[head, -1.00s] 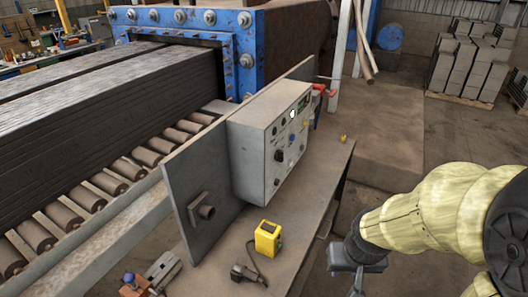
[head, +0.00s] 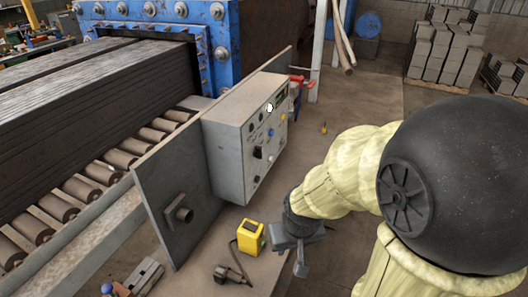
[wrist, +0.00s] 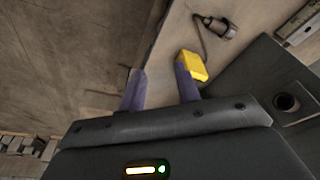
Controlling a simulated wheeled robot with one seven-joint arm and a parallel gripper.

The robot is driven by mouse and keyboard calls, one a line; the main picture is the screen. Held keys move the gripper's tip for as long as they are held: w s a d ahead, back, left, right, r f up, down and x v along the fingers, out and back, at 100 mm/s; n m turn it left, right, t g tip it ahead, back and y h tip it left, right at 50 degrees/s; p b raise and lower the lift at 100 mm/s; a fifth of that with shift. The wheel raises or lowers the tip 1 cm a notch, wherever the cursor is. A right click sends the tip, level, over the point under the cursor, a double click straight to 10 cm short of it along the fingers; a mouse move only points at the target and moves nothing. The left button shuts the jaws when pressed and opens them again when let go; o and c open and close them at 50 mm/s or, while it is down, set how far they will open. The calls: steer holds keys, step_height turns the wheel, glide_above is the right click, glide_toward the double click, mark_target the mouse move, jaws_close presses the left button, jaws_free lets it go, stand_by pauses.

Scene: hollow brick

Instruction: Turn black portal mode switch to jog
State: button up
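The grey control box (head: 232,140) stands on the bench against an upright plate, its switch panel facing right in the head view. A black knob (head: 257,153) sits on the lower middle of that panel. Its markings are too small to read, so I cannot tell its setting. My gripper (head: 301,262) is in front of and below the panel, to the right of the bench edge, clear of the box. In the wrist view my gripper (wrist: 160,85) has its two fingers apart with nothing between them. The control panel is not clearly seen there.
A yellow device (head: 250,237) and a dark corded tool (head: 228,274) lie on the bench below the box. The plate (head: 172,200) stands behind the box, beside a roller conveyor (head: 88,190). A blue knob (head: 270,132) and several smaller controls share the panel.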

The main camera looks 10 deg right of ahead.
mark_target(259, 153)
steer(key=w+d+r+n+t+y+p, duration=0.1)
steer(key=w+d+n+t+y+p, duration=0.25)
steer(key=w, duration=0.85)
steer(key=w+d+r+n+t+p, duration=0.15)
steer(key=w+d+t, duration=0.35)
steer(key=w, duration=0.6)
steer(key=s+d+r+n+y+p, duration=0.3)
steer(key=s+d+n+y, duration=0.1)
steer(key=y, duration=0.7)
steer(key=shift+d+n+p, duration=0.4)
steer(key=shift+d+n, duration=0.5)
steer(key=shift+d, duration=0.25)
steer(key=shift+r+g, duration=0.1)
steer(key=shift+g, duration=0.15)
steer(key=p+x, duration=0.6)
steer(key=x, duration=1.1)
steer(key=shift+a, duration=0.2)
